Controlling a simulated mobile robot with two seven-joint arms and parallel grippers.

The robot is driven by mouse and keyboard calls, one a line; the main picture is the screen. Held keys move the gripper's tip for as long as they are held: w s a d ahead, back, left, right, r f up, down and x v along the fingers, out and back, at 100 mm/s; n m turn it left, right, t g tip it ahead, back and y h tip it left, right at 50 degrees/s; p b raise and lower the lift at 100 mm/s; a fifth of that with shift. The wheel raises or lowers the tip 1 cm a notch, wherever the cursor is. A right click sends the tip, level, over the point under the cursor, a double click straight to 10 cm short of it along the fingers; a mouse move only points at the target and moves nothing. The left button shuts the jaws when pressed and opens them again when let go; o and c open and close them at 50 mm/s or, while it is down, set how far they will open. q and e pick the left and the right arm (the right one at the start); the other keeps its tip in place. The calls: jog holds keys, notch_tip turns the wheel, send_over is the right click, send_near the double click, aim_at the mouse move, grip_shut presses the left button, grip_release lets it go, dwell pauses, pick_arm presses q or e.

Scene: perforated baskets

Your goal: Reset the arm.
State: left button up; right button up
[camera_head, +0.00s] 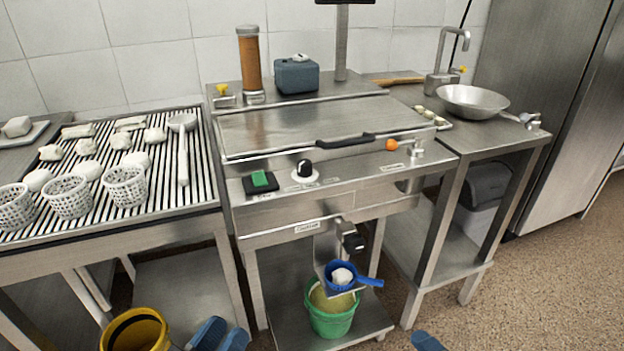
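My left gripper (221,337) shows at the bottom edge as two blue fingertips with a small gap between them and nothing visible in it. It is in front of the steel stand, low and right of the yellow bucket. Of my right gripper (426,342) only one blue tip shows at the bottom edge, over the speckled floor; the rest is out of frame. Three white perforated baskets (69,197) stand in a row at the front of the slatted rack (190,190) on the left. Neither gripper touches them.
White lumps (86,147) and a ladle (183,150) lie on the rack. The steel fryer (300,125) stands in the middle. A blue strainer (366,281) with a white lump hangs over a green bucket (331,317). A yellow bucket (134,333) is at lower left. A bowl (472,102) stands at right.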

jog(key=s+a+r+m+y, duration=0.1)
jog(key=s+r+m+y, duration=0.3)
jog(key=r+m, duration=0.55)
jog(key=w+a+r+m+t+h+p, duration=0.25)
jog(key=a+r+m, duration=0.2)
jog(key=m, duration=0.35)
pick_arm(q)
jog(key=s+a+r+g+y+p, duration=0.4)
jog(key=a+r+g+y+p, duration=0.1)
jog(key=p, duration=2.9)
jog(key=a+g+y, duration=0.1)
jog(key=a+g, duration=0.1)
jog(key=shift+a+r, duration=0.15)
jog(key=shift+a, duration=0.2)
pick_arm(e)
jog(key=s+d+r+g+h, duration=0.4)
jog(key=s+d+g+h, duration=0.1)
jog(key=d, duration=0.3)
jog(key=shift+g+h, duration=0.55)
jog(key=shift+h, duration=0.2)
jog(key=shift+r+n, duration=0.15)
jog(key=shift+n, duration=0.1)
